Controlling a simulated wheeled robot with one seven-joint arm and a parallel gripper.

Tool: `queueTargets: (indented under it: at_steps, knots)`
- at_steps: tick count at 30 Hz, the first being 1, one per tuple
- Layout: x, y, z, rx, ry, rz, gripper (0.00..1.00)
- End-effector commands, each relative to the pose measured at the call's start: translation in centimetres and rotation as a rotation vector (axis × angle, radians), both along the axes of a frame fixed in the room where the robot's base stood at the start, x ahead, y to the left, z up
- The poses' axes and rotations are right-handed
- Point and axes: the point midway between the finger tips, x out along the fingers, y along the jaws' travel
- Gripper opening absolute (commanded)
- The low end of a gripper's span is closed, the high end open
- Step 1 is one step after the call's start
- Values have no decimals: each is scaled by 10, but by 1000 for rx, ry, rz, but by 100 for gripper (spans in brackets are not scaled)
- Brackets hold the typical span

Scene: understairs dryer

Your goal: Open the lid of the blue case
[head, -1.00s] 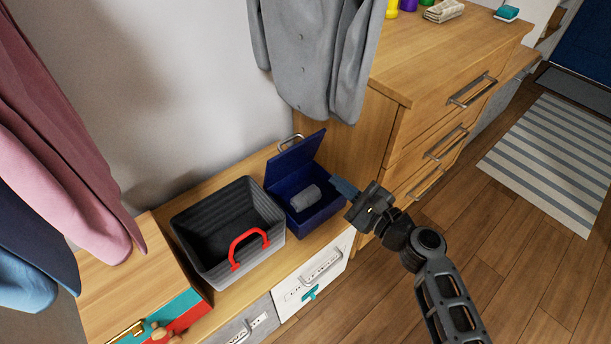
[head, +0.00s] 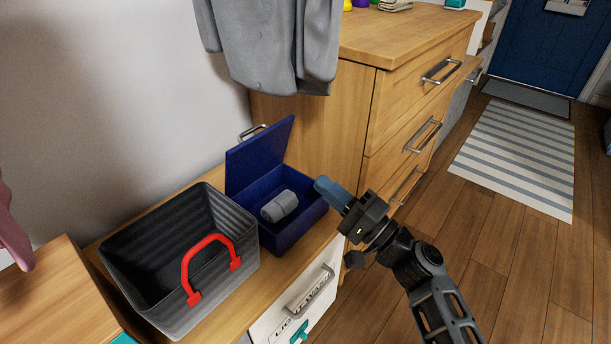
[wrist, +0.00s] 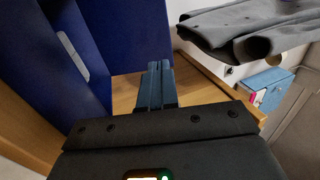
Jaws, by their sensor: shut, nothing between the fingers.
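The blue case (head: 297,232) sits on the low wooden bench with its lid (head: 258,155) raised, standing up and leaning slightly back. A grey rolled item (head: 279,206) lies inside it. My gripper (head: 322,185) is shut and empty, with its fingertips by the right rim of the case; I cannot tell whether they touch it. In the wrist view my shut fingers (wrist: 155,84) point past large dark blue surfaces of the case (wrist: 130,35), with the bench top beyond.
A grey basket (head: 180,265) with a red handle stands left of the case. A wooden drawer chest (head: 410,100) with metal handles rises behind and to the right. A grey coat (head: 275,45) hangs above. The floor (head: 510,250) at right is clear.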

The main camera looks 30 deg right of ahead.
Motion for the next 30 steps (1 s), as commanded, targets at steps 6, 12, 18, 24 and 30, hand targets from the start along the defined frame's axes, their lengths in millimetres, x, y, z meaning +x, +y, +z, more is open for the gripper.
queueTargets:
  at_steps: [6,12,18,24,30]
  knots:
    - [35,13,14,0,-2,4,0]
    - [71,24,25,0,0,4,0]
    - [100,33,35,2,0,2,0]
    - [115,38,40,1,1,2,0]
    - [118,39,40,2,3,1,0]
